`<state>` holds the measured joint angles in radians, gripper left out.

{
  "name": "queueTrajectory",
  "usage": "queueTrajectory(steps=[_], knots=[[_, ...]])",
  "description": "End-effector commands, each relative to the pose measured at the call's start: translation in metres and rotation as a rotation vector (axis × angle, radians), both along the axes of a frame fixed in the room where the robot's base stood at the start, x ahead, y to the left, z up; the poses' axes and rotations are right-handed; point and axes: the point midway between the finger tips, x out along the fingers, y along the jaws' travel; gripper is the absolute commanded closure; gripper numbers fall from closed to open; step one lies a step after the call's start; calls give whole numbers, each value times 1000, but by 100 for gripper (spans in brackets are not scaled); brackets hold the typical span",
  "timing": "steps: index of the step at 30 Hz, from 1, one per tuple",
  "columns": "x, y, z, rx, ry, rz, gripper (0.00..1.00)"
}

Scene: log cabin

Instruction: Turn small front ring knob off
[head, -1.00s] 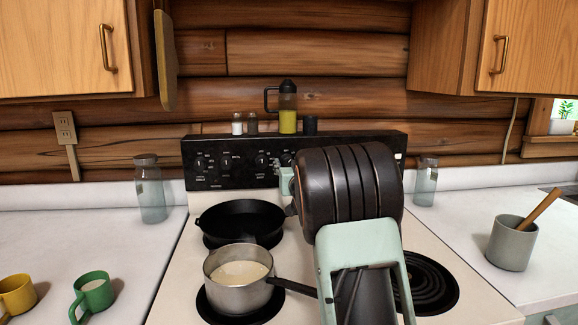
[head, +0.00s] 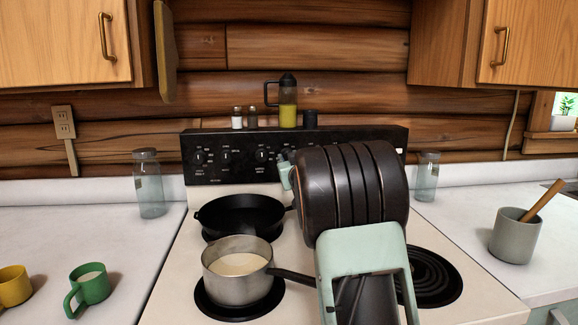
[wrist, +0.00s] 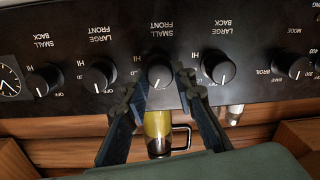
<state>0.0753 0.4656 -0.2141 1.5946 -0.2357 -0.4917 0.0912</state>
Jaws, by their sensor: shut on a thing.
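The small front ring knob (wrist: 159,74) is a round black knob on the stove's control panel (wrist: 266,95), which appears upside down in the wrist view. Its white pointer line shows on its lower part. My gripper (wrist: 161,82) has one fingertip on each side of this knob and is shut on it. In the head view, my gripper (head: 285,168) is at the panel's middle, mostly hidden by my arm. That knob is hidden there too.
Other knobs sit close by: large front (wrist: 100,75) and large back (wrist: 218,66). On the stove are a black skillet (head: 241,216) and a pot (head: 238,275) of pale liquid. A press with yellow liquid (head: 288,102) stands above the panel.

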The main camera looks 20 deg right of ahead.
Motion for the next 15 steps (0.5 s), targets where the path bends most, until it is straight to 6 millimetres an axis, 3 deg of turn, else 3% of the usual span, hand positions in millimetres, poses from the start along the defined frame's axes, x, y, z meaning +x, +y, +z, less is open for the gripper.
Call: queueTrajectory(steps=[15], knots=[[0, 1, -2, -366, 73, 0, 100]])
